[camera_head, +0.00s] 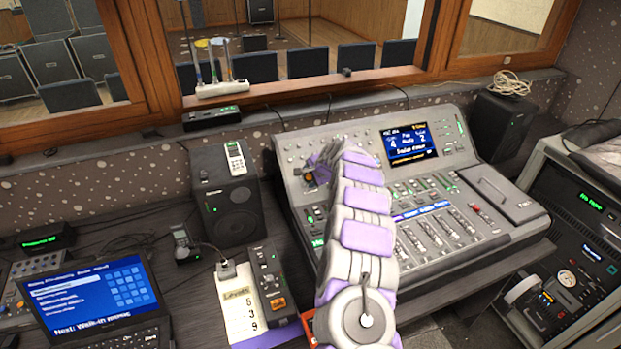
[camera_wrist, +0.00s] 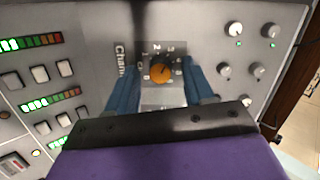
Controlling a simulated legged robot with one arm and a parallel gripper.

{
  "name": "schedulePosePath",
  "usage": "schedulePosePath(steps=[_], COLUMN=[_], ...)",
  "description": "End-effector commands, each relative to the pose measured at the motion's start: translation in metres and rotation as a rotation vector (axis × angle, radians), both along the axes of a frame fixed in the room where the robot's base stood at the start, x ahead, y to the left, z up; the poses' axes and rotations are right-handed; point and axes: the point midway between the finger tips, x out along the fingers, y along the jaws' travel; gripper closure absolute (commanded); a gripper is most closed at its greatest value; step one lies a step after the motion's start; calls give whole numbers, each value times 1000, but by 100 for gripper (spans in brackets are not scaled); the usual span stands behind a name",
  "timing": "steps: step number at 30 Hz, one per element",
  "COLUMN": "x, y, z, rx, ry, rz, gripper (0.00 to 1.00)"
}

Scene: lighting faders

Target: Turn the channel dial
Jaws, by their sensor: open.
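The channel dial (camera_wrist: 157,71) is a dark round knob with an orange cap, set in a numbered plate beside the partly hidden word "Chan…" on the grey console face. My gripper (camera_wrist: 162,78) is open in the wrist view, with one blue finger on each side of the dial. Gaps show between the fingers and the knob, and I cannot tell whether either finger touches it. In the head view my gripper (camera_head: 322,163) is at the upper left of the mixing console (camera_head: 520,213), and my arm hides part of the panel.
The console's blue screen (camera_head: 408,143) shows the digits 4 and 2. Small grey knobs (camera_wrist: 224,69) are right of the dial, and buttons with light bars (camera_wrist: 50,100) are left. A black speaker (camera_head: 232,208), a handset, a note and a laptop (camera_head: 95,300) crowd the left desk.

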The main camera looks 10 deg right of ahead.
Motion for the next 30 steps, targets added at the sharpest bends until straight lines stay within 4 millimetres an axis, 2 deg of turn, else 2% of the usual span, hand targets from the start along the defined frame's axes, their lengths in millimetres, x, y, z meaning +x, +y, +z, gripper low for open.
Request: schedulePosePath(steps=[9, 25, 30], x=[1, 1, 1], y=[0, 0, 0], z=[-1, -1, -1], rx=[-1, -1, 1], ry=[0, 0, 0], rz=[-1, -1, -3], gripper=[48, 98, 100])
